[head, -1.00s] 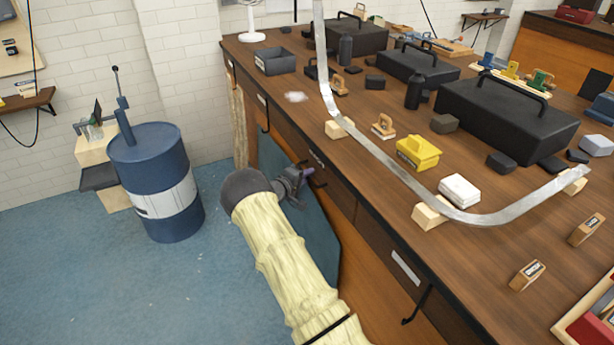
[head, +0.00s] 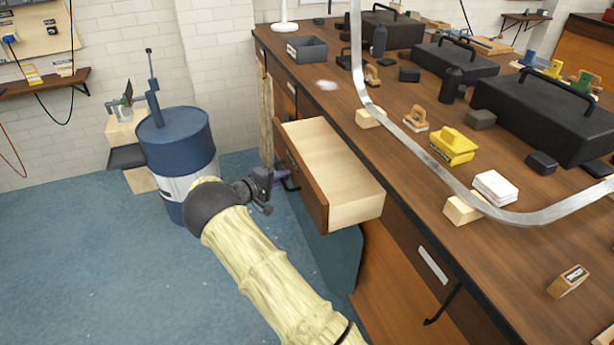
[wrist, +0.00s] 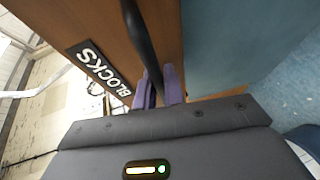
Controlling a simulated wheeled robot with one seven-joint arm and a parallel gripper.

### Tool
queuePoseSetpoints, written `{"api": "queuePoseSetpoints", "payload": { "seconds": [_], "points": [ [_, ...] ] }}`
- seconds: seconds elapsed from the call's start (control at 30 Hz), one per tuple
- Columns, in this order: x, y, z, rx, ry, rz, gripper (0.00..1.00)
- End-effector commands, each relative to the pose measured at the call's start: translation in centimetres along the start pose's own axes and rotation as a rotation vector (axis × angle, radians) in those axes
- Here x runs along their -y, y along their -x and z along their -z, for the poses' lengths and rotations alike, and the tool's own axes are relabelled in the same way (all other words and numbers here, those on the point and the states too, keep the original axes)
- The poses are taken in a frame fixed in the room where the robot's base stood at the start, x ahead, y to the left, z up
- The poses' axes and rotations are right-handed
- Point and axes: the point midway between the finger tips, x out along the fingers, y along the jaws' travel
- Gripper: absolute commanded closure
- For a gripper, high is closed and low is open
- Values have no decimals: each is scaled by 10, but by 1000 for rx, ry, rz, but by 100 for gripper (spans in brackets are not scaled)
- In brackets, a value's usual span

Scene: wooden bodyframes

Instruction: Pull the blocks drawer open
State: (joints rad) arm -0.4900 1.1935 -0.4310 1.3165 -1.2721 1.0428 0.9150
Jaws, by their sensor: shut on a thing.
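The blocks drawer (head: 350,195) stands pulled out from the long wooden workbench. Its pale inside is in view and looks empty in the head view. In the wrist view its wooden front (wrist: 105,25) carries a dark label reading BLOCKS (wrist: 98,70). A black bar handle (wrist: 140,40) runs down the front. My gripper (wrist: 158,85) has its purple fingers on either side of the handle, shut on it. In the head view my gripper (head: 282,175) is at the drawer front, partly hidden by my wrist.
A blue barrel (head: 178,145) stands left of my arm. Another closed drawer with a pale label (head: 433,265) is nearer in the bench. A bent metal strip (head: 405,135), black cases and small blocks lie on the bench top. Blue floor is clear at the lower left.

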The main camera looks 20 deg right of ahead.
Motion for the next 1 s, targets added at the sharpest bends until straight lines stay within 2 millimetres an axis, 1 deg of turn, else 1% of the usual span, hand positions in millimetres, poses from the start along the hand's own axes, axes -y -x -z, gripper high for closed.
{"api": "queuePoseSetpoints", "payload": {
  "seconds": [0.03, 0.1, 0.2, 0.3, 0.47, 0.77, 0.8, 0.87, 0.9, 1.0],
  "points": [
    [8, 14, 6, -5, 1, 1, 100],
    [11, 29, 12, -4, 0, 2, 100],
    [14, 46, 19, -2, 1, 3, 100],
    [16, 57, 23, -1, 1, 3, 100],
    [16, 65, 26, 2, 2, 2, 100],
    [16, 65, 26, 3, 2, 2, 100],
    [16, 65, 26, 3, 2, 2, 84],
    [16, 65, 26, 3, 2, 1, 72],
    [16, 65, 26, 2, 2, 1, 67],
    [16, 65, 26, 2, 1, 1, 67]
  ]
}}
